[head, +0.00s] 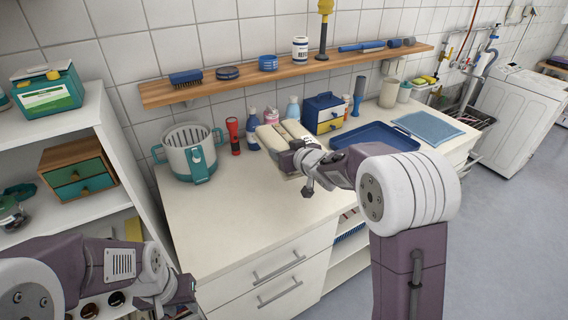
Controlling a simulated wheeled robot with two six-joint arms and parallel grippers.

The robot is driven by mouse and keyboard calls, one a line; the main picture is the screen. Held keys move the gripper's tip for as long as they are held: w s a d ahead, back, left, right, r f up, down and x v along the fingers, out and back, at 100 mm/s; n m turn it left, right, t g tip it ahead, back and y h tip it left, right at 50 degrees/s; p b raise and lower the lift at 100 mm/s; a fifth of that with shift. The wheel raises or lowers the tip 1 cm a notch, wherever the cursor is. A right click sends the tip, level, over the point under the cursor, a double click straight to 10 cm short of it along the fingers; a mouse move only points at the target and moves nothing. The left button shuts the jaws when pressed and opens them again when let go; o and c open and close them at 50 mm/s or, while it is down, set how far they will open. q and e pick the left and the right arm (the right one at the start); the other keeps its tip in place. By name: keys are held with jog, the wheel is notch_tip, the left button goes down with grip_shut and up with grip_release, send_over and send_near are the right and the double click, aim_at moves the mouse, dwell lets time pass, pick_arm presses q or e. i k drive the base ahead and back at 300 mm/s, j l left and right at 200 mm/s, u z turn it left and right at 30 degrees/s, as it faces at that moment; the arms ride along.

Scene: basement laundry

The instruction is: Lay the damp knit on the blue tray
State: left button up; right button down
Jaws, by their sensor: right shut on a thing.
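The blue tray (345,140) lies on the worktop right of the middle, behind my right arm, and its visible inside is empty. A cream, soft-looking bundle (270,139), which looks like the damp knit, is at my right gripper (300,152), left of the tray. The gripper is shut on it; the fingers are partly hidden by the wrist and bundle. I cannot tell whether the bundle touches the worktop. My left gripper (182,292) is low at the left, in front of the shelf unit and away from the knit; its jaw opening is not clear.
A white-and-teal pot (190,157), red torch (233,136), several bottles and a blue-and-yellow drawer box (323,114) stand along the back. A textured blue mat (428,127) lies right of the tray. A wooden shelf (290,75) runs above. The worktop's front left is clear.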

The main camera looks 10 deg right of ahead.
aim_at(379, 141)
jog(key=i+l, duration=0.1)
jog(key=l, duration=0.3)
jog(key=i+l, duration=0.1)
jog(key=l, duration=0.3)
jog(key=i+l, duration=0.1)
jog(key=l, duration=0.3)
jog(key=i+l, duration=0.1)
jog(key=l, duration=0.25)
jog(key=i+l, duration=0.1)
jog(key=l, duration=0.3)
